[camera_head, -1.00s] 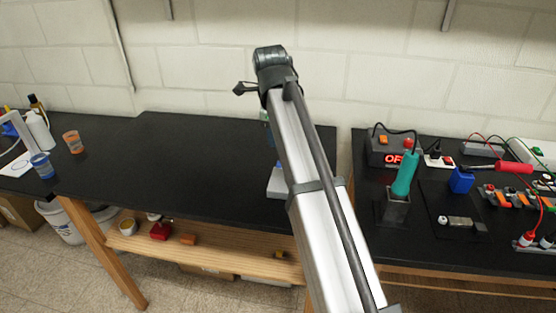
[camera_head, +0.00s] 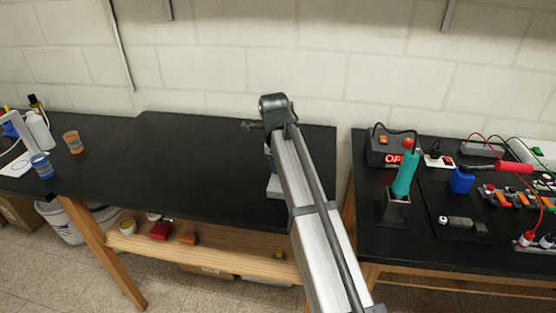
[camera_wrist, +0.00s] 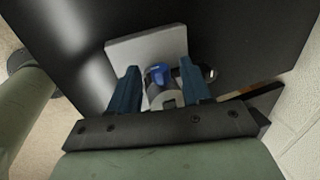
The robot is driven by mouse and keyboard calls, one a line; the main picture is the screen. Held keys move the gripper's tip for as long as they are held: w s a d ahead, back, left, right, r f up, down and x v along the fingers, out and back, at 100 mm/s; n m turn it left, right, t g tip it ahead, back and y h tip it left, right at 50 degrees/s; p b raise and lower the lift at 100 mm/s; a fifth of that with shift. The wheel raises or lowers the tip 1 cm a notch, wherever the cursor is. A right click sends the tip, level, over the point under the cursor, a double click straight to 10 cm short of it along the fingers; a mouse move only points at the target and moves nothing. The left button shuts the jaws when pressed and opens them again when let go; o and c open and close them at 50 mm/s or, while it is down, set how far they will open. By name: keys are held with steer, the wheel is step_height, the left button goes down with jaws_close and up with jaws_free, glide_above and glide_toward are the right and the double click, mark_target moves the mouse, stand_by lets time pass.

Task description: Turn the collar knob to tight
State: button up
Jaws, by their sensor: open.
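In the wrist view, my gripper (camera_wrist: 160,67) is open, with one blue finger on each side of a pale cylindrical post (camera_wrist: 166,98). A blue collar (camera_wrist: 158,74) sits around the post between the fingers. A small dark knob-like part (camera_wrist: 208,73) shows just right of the right finger, partly hidden by it. I cannot tell whether either finger touches anything. The post stands by a light grey plate (camera_wrist: 145,44). In the head view, my silver arm hides the gripper and most of the fixture; only a pale edge of the base (camera_head: 273,186) shows.
The fixture is on a black bench (camera_head: 170,165) before a white block wall (camera_head: 220,65). Orange and blue cups (camera_head: 72,142) stand at far left. A second bench at right holds a teal-handled tool (camera_head: 404,176), a power box (camera_head: 388,146) and cables. The bench's middle left is clear.

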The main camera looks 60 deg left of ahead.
steer(key=shift+c, duration=0.5)
jaws_close()
steer(key=shift+s+d, duration=0.1)
steer(key=shift+s+d+f+t+y, duration=0.1)
steer(key=shift+s+d+t+y, duration=0.1)
steer(key=shift+t+y, duration=0.3)
steer(key=shift+s+d+f+t+y, duration=0.1)
steer(key=shift+d+t+y, duration=0.05)
steer(key=shift+t+y, duration=0.35)
steer(key=shift+s+d+f+t+y, duration=0.1)
steer(key=shift+f+t+y, duration=0.05)
steer(key=shift+t+y, duration=0.45)
steer(key=shift+s+d+f+t+y, duration=0.1)
steer(key=shift+f+t+y, duration=0.05)
steer(key=shift+t+y, duration=0.45)
steer(key=t+y, duration=0.2)
steer(key=shift+f+t+y, duration=0.25)
steer(key=shift+t+y, duration=0.15)
steer(key=shift+f+t+y, duration=0.25)
steer(key=shift+t+y, duration=1.05)
